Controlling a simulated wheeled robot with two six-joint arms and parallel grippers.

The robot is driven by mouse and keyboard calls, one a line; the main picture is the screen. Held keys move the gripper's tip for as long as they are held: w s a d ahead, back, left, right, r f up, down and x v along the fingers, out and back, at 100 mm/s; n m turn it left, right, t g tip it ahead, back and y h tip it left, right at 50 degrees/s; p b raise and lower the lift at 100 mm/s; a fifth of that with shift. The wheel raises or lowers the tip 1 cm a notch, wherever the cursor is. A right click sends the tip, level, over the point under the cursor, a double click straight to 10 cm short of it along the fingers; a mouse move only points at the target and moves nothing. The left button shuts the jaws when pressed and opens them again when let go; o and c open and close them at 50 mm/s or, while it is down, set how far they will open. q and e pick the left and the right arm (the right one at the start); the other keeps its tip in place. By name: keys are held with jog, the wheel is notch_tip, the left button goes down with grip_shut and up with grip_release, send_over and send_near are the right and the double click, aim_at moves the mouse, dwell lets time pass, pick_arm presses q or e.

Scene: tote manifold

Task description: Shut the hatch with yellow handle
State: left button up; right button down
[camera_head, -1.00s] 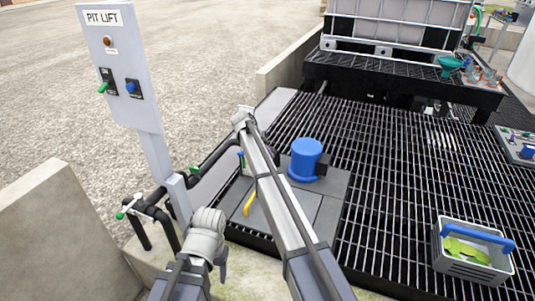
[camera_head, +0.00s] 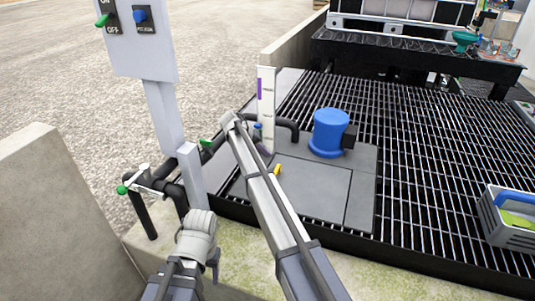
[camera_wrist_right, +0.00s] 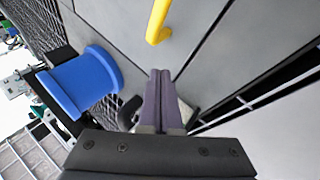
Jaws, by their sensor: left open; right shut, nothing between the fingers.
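The yellow handle (camera_head: 277,169) sits on a dark grey hatch panel (camera_head: 312,188) in the deck, partly behind my right arm. The panel looks flat from here, but its left part is hidden, so I cannot tell if it is fully down. In the right wrist view the yellow handle (camera_wrist_right: 158,22) is at the top, apart from my right gripper (camera_wrist_right: 160,74), on the grey panel (camera_wrist_right: 195,35). Its two purple fingers are together and empty. My left gripper (camera_head: 213,260) is low in the head view, mostly hidden behind its wrist, away from the hatch.
A blue pump (camera_head: 330,133) stands on the deck behind the panel; it also shows in the wrist view (camera_wrist_right: 80,80). A white marked post (camera_head: 265,108) and black pipes (camera_head: 150,185) are near the switch pillar (camera_head: 165,110). A grey crate (camera_head: 510,222) stands at right on open grating.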

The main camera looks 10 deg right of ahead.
pick_arm(q)
jog(key=shift+w+a+f+b, duration=0.2)
jog(key=shift+f+b, duration=0.5)
jog(key=shift+f, duration=0.25)
jog(key=shift+w+a+f+b, duration=0.1)
jog(key=shift+a+f+b, duration=0.05)
jog(key=shift+f+b, duration=0.65)
pick_arm(e)
jog(key=shift+w+a+f, duration=0.15)
jog(key=shift+a+f, duration=0.05)
jog(key=shift+f, duration=0.75)
jog(key=shift+w+a+f, duration=0.1)
jog(key=shift+a+f, duration=0.1)
jog(key=shift+f, duration=0.75)
pick_arm(q)
jog(key=shift+f, duration=0.1)
jog(key=shift+p, duration=0.35)
pick_arm(e)
jog(key=shift+r, duration=0.2)
